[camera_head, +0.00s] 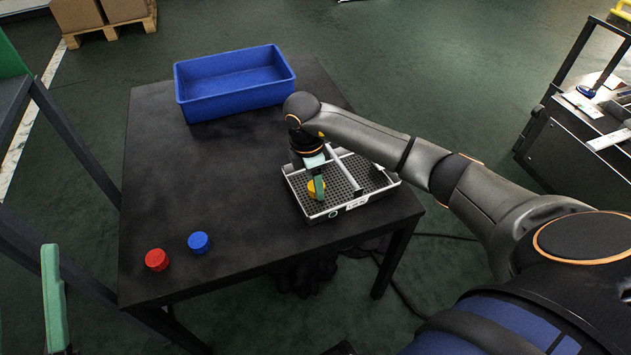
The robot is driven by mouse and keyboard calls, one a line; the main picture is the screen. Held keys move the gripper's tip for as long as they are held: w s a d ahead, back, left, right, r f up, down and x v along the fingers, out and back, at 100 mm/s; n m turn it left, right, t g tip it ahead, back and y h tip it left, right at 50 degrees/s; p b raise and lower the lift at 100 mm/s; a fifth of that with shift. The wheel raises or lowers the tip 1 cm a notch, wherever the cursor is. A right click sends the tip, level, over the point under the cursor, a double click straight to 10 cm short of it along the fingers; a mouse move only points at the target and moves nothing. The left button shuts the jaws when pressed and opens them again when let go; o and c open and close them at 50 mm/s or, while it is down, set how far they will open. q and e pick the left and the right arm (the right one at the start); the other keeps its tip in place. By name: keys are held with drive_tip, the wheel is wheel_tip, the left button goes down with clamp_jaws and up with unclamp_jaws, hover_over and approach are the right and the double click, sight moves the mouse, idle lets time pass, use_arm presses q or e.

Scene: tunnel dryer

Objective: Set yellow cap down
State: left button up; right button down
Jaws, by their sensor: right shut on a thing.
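The yellow cap (311,188) is in the left compartment of a metal tray (365,201) with a perforated floor, near the tray's front left. My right gripper (318,188) points down over that compartment and is shut on the cap. Its green finger hides part of the cap. I cannot tell whether the cap touches the tray floor. Only a green part of my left gripper (53,300) shows at the lower left edge, away from the table, and its jaw state is unclear.
The tray stands at the right of a black table (215,170). A blue bin (235,103) stands at the back. A red cap (157,260) and a blue cap (198,242) lie at the front left. The table's middle is clear.

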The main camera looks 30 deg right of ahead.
drive_tip(key=shift+c, duration=1.6)
unclamp_jaws()
